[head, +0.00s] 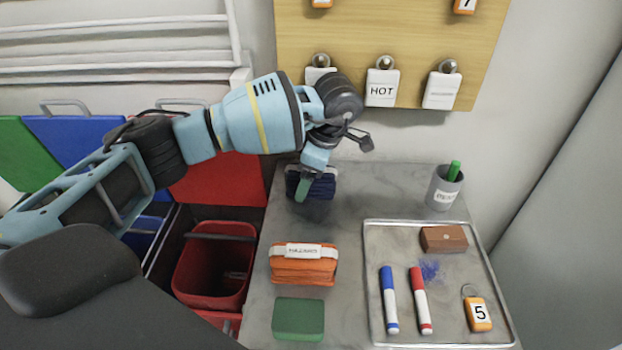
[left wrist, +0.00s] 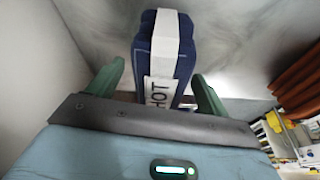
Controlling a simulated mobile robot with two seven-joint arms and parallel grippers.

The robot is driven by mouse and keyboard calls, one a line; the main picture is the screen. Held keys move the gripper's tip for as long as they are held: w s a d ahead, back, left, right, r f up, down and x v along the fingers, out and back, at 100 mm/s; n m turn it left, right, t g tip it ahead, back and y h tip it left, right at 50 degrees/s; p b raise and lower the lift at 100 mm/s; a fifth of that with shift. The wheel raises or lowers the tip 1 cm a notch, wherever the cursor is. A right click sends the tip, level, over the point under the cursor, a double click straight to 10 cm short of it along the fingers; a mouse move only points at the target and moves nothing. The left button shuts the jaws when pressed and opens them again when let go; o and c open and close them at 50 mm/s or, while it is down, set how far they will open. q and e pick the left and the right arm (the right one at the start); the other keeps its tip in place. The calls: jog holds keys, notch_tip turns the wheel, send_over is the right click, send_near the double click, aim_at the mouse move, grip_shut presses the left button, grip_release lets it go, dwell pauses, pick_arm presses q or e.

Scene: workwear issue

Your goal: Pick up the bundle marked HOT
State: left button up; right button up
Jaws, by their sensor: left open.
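The dark navy bundle (left wrist: 165,45) has a white band and a label reading HOT in the left wrist view. In the head view the navy bundle (head: 325,185) lies at the back left of the grey counter, partly hidden by my gripper. My left gripper (left wrist: 158,70) is open, with one green finger on each side of the bundle's near end and gaps visible beside it. In the head view my left gripper (head: 304,188) reaches down over the bundle, and only one finger shows clearly. My right gripper is in neither view.
An orange bundle (head: 303,270) with a white band and a green block (head: 298,319) lie nearer on the counter. A metal tray (head: 372,300) holds markers, a brown case and a tag. A pen cup (head: 443,190) stands behind it. A HOT tag (head: 382,90) hangs on the board.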

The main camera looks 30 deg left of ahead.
pick_arm(q)
jog(key=shift+f, duration=0.25)
dwell(0.6)
jog(key=c, duration=1.2)
